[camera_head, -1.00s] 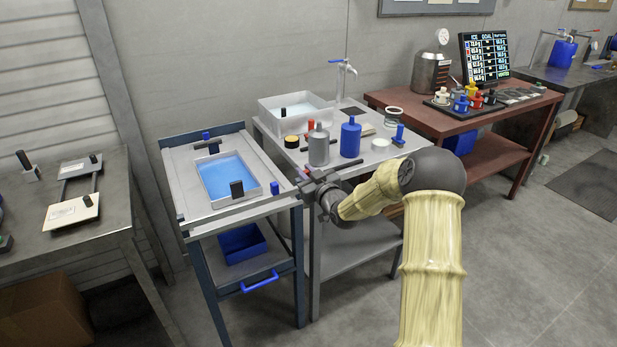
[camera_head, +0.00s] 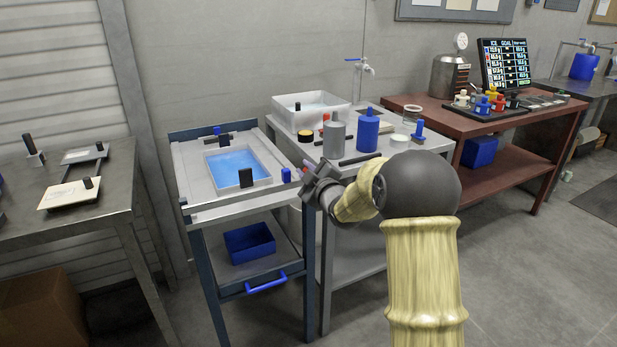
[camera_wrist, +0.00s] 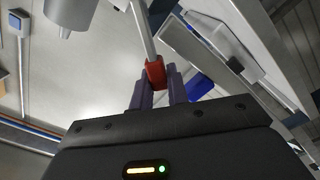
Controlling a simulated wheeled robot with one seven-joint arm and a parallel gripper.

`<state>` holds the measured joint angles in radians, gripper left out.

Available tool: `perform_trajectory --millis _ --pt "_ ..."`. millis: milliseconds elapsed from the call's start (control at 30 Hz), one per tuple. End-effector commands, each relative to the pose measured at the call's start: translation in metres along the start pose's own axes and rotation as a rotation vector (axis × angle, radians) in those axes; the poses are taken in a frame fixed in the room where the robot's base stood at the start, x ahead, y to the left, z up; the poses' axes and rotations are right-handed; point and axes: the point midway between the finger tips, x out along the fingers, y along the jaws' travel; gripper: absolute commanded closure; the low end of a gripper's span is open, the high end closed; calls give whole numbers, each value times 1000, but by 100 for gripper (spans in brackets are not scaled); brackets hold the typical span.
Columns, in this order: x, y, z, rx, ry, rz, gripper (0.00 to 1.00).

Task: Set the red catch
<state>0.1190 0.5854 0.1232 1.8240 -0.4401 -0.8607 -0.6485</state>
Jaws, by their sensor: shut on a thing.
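The red catch (camera_wrist: 155,74) is a small red piece at the end of a pale straight bar (camera_wrist: 143,32) in the wrist view. My gripper (camera_wrist: 157,90) is shut on it, with one finger on each side. In the head view my gripper (camera_head: 309,178) is at the right front corner of the blue-framed cart (camera_head: 190,214), beside the gap to the grey table. A little red (camera_head: 304,166) shows at its fingertips there. How the bar is joined to the cart is hidden in the head view.
A tray of blue liquid (camera_head: 268,184) with a black handle sits on the cart, beside a blue block (camera_head: 286,175). A grey bottle (camera_head: 334,138) and a blue bottle (camera_head: 367,131) stand on the grey table (camera_head: 432,140). Floor at the right front is clear.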

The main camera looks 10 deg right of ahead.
Motion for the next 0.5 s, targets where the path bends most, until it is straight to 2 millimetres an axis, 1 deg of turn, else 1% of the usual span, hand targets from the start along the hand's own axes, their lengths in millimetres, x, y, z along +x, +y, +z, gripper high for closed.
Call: perform_trajectory --millis 33,467,500 --pt "1 -1 -3 -11 8 3 100" --pt "2 0 -4 -27 8 4 100" --pt "2 0 -4 -27 8 4 82"
